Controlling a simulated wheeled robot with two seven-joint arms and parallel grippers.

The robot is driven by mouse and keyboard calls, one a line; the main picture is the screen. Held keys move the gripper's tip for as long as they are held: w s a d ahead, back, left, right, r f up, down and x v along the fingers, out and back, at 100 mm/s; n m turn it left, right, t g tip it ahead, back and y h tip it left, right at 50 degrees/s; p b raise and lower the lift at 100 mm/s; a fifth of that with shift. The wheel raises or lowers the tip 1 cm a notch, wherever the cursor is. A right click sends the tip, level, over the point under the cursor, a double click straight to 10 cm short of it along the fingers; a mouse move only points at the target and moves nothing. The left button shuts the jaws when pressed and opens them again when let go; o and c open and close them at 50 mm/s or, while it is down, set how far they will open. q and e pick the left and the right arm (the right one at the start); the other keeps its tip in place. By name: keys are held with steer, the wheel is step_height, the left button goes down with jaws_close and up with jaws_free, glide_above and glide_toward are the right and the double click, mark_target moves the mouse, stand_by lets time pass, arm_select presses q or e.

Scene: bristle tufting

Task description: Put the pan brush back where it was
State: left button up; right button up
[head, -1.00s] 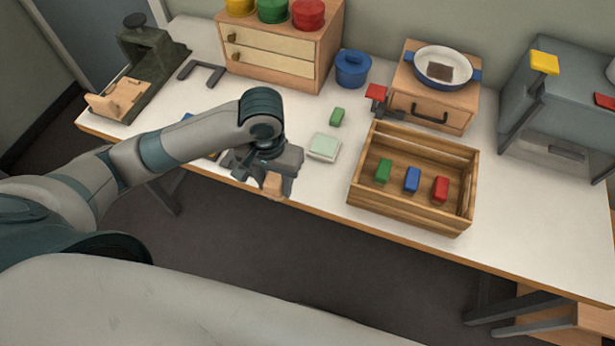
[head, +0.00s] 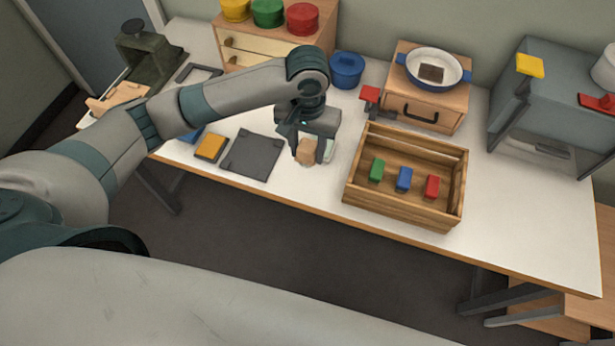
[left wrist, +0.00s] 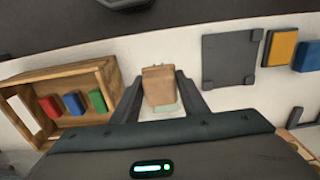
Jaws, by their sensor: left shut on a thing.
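My left gripper (head: 308,150) is shut on a tan wooden block (head: 306,152), which I take to be the pan brush. In the left wrist view the block (left wrist: 158,84) sits between the two fingers (left wrist: 159,98); any bristles are hidden. The gripper holds it over the table by a pale green pad (left wrist: 168,108), which is mostly covered by the gripper and block. I cannot tell whether the block touches the pad. A dark square plate with raised corners (head: 250,155) lies to the left. My right gripper is not in view.
A wooden crate (head: 392,205) with green, blue and red blocks stands to the right. Orange (head: 211,147) and blue (head: 192,134) pads lie left of the plate. A blue pot (head: 347,70), a pan (head: 433,68) on a wooden box and a drawer unit (head: 270,48) stand behind.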

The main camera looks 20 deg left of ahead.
arm_select(q)
step_height(320, 180, down, 6)
steer(key=shift+r+p, duration=0.25)
steer(key=shift+p, duration=0.4)
steer(key=shift+f, duration=0.4)
steer(key=shift+f+p, duration=0.45)
steer(key=shift+f, duration=1.45)
steer(key=o, duration=1)
steer(key=shift+f, duration=0.1)
steer(key=shift+o, duration=0.2)
